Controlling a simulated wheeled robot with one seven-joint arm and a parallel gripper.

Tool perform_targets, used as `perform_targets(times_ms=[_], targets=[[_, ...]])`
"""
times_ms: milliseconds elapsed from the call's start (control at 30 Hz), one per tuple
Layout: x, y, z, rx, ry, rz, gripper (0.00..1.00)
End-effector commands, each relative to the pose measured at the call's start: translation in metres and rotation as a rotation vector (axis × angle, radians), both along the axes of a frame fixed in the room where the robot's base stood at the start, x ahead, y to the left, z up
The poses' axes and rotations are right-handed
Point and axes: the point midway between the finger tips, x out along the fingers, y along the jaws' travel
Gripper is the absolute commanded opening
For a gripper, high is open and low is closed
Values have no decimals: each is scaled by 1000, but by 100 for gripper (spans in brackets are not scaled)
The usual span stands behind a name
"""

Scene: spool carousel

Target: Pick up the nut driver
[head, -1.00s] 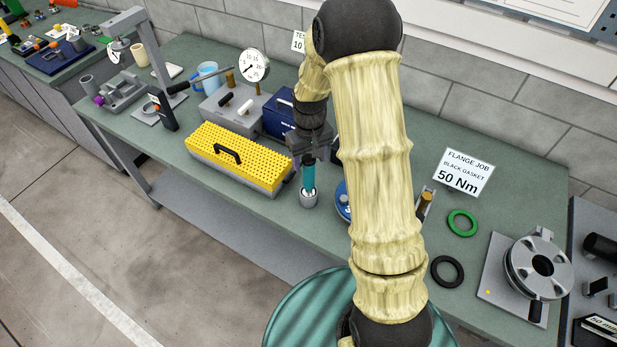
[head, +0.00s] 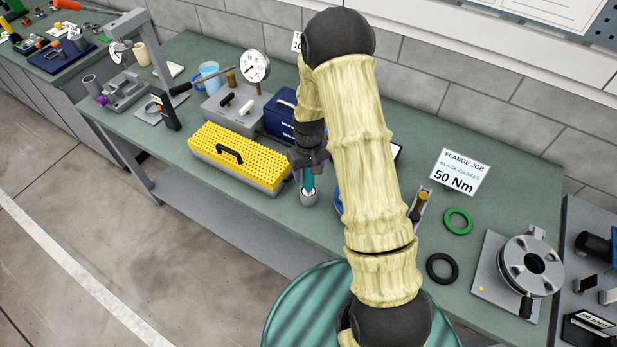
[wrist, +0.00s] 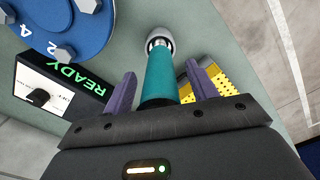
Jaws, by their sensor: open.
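The nut driver has a teal handle (head: 308,180) and stands upright in a small grey cup (head: 308,197) near the front edge of the bench. In the wrist view, the teal handle (wrist: 161,76) runs between the two purple fingers of my gripper (wrist: 160,80), with the cup (wrist: 158,40) beyond it. My gripper (head: 307,163) is open, pointing down, with a finger on either side of the handle. I see no clear grip on it. The top of the handle is hidden by the gripper body.
A yellow perforated box (head: 235,160) with a black handle stands close on the left. A blue numbered disc (wrist: 65,25) and a "READY" display (wrist: 55,85) lie on the other side. A green ring (head: 457,222) and black ring (head: 442,269) lie to the right.

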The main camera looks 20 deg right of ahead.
Motion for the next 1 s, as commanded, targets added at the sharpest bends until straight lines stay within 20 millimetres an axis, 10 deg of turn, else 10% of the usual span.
perform_targets(times_ms=[500,767,1000], targets=[[0,0,-1,0,-1,0,58],[0,0,-1,0,0,0,10],[1,0,0,0,-2,1,9]])
